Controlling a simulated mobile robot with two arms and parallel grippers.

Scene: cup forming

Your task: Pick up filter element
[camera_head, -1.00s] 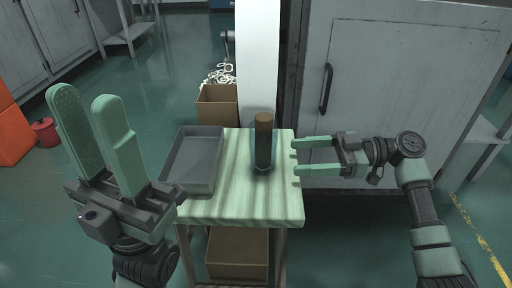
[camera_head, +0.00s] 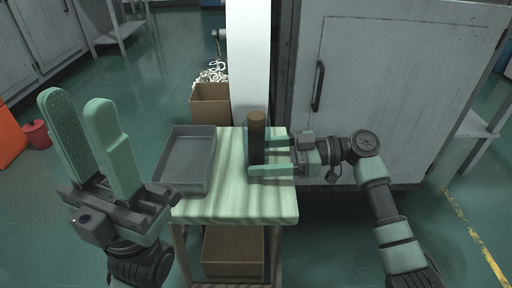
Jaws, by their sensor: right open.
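A grey tray (camera_head: 184,187) sits on the table's left side. A cardboard box (camera_head: 211,106) with white curled pieces stands behind the table, and another box (camera_head: 233,252) is below it. A grey cabinet (camera_head: 395,90) stands behind the right arm. The table's front is clear.

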